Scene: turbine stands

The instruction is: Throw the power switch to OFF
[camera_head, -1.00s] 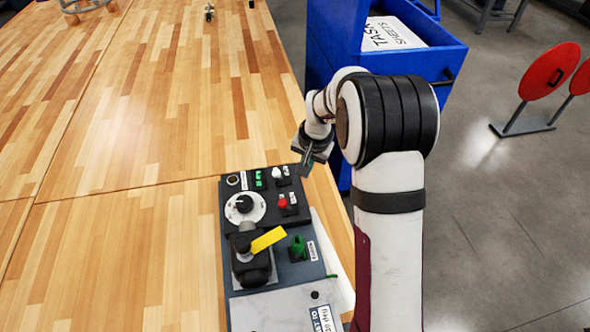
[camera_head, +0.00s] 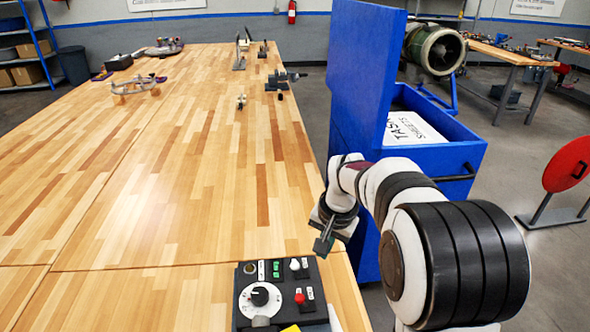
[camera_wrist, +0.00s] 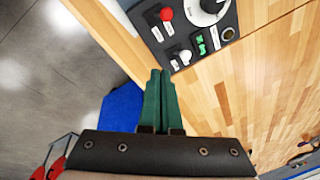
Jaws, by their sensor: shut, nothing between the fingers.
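The dark control panel (camera_head: 283,315) lies at the near right of the wooden table, cut off by the bottom edge in the head view. It carries a white-capped switch (camera_head: 295,264), a red-capped switch (camera_head: 299,298), a green switch (camera_head: 276,268) and a black dial (camera_head: 260,294). I cannot read which one is the power switch. In the wrist view the white-capped switch (camera_wrist: 185,55) and red-capped switch (camera_wrist: 166,14) are beyond the fingertips. My gripper (camera_head: 322,246) is shut and empty, above the panel's far right corner, apart from the switches. Its green fingers (camera_wrist: 160,74) point towards the panel.
A blue cabinet (camera_head: 440,165) with an open top drawer stands right of the table (camera_head: 190,180). A red disc stand (camera_head: 566,165) is farther right. Tools lie at the table's far end. The table left of the panel is clear.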

